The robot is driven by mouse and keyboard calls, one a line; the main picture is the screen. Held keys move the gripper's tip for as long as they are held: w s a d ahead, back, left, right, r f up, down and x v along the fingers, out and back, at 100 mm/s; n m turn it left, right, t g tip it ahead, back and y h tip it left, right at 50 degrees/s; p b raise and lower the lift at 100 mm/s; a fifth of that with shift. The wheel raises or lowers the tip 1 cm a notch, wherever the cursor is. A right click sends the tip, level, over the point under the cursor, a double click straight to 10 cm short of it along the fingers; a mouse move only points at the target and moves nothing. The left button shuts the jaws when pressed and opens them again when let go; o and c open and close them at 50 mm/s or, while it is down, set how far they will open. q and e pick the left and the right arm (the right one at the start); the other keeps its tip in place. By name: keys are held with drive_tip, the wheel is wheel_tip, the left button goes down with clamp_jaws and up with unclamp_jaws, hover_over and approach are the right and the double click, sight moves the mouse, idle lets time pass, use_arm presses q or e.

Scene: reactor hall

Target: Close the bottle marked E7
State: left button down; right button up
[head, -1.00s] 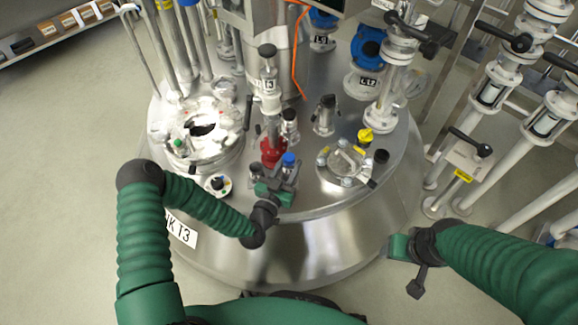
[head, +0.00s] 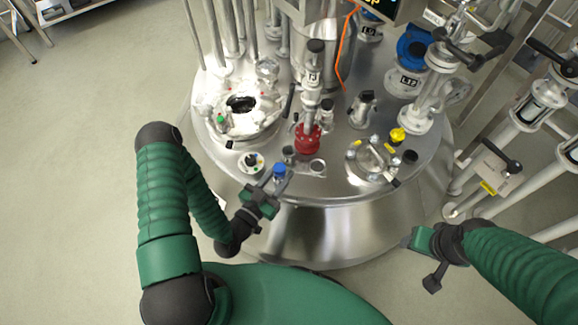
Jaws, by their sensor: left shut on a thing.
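My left gripper (head: 274,184) is shut on a small item with a blue top (head: 280,170), at the near edge of the steel vessel lid. Whether this is a whole bottle or only a cap I cannot tell. Just beyond it on the lid is a small rack (head: 303,168) with a dark-topped small container (head: 289,154) at its left and a round opening (head: 318,166) at its right. No E7 marking is readable. My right gripper (head: 414,238) hangs to the right, clear of the vessel; its jaw opening is not discernible.
A red fitting (head: 308,138) under an upright valve stands behind the rack. An open hatch (head: 242,106) is at the left, a round clamped flange (head: 372,160) at the right. Pipes and valves (head: 530,100) crowd the right side.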

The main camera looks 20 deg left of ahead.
idle(0.3)
use_arm(q)
drive_tip(key=c, duration=1.6)
unclamp_jaws()
clamp_jaws()
drive_tip(key=shift+r, duration=0.1)
drive_tip(key=w+r+n+y+p, duration=0.1)
drive_tip(key=w+r+p, duration=0.2)
drive_tip(key=r+p, duration=1.1)
drive_tip(key=w+r+n+y+p, duration=0.1)
drive_tip(key=w+r+y+p, duration=0.1)
drive_tip(key=r+p, duration=1.3)
wheel_tip(320, 180, up, 9)
drive_tip(key=shift+w+f, duration=0.1)
drive_tip(key=shift+w, duration=0.3)
drive_tip(key=shift+d, duration=0.1)
